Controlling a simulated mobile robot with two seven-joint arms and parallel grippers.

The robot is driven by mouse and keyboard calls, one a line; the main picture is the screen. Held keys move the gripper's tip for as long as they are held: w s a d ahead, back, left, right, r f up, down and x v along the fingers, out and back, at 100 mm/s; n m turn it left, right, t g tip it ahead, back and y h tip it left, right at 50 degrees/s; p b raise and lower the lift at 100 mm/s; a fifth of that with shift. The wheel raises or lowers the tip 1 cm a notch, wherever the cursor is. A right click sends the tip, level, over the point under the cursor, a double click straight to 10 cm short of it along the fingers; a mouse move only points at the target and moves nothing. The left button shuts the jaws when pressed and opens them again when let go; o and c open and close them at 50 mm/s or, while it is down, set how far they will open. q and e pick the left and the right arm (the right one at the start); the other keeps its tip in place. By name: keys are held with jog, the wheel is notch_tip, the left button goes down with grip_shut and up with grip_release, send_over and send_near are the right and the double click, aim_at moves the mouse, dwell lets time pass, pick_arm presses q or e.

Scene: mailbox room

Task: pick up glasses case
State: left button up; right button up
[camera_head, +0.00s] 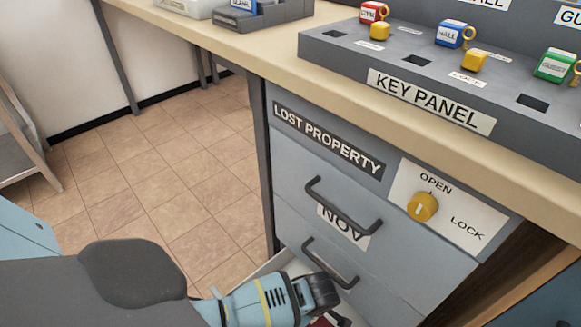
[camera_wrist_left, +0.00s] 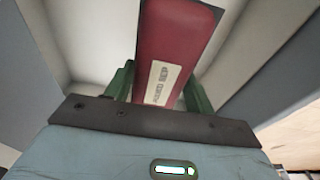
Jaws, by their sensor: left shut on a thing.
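The glasses case (camera_wrist_left: 178,45) is dark red with a cream label on it. In the left wrist view it stands out between the green fingers of my left gripper (camera_wrist_left: 158,92), which is shut on it. In the head view my left gripper (camera_head: 318,305) reaches down at the open lower drawer (camera_head: 277,264). Only a small red part of the case (camera_head: 322,322) shows there, at the bottom edge of the picture. The rest is hidden by my gripper and the frame edge. My right gripper is not in view.
The lost property cabinet (camera_head: 330,150) has a closed upper drawer with a dark handle (camera_head: 342,208) and a yellow knob (camera_head: 422,207) beside it. The key panel (camera_head: 430,100) sits on the desk above. The tiled floor (camera_head: 150,190) to the left is clear.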

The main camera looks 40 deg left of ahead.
pick_arm(q)
jog(key=d, duration=0.6)
jog(key=shift+d, duration=1.1)
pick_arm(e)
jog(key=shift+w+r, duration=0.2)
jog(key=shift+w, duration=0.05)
pick_arm(q)
jog(key=shift+a, duration=0.1)
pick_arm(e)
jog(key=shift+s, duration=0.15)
